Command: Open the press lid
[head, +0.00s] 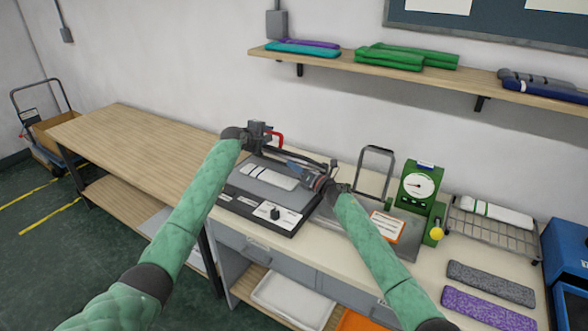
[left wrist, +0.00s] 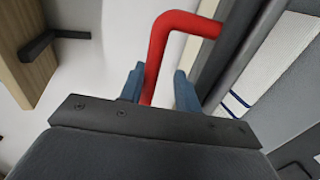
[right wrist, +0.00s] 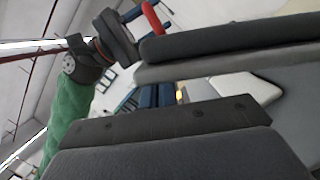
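The press (head: 238,203) stands on the workbench. A white knitted piece with dark stripes (head: 270,177) lies on its grey bed. The dark lid (right wrist: 235,35) appears raised off the bed, seen nearly edge-on; its exact angle is hard to tell. Its red handle (head: 279,138) is at the left end. My left gripper (head: 262,133) is at the handle. In the left wrist view the handle (left wrist: 156,55) passes between the fingers, with a gap to the right finger. My right gripper (right wrist: 158,95) has its fingers together, empty, near the lid's right end.
Right of the press are a tray with an orange-edged card (head: 387,226), a green dial gauge (head: 418,185) and a wire rack (head: 490,230). Folded knits (head: 490,283) lie at the right. A wall shelf (head: 340,66) hangs behind. The left table (head: 125,145) is clear.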

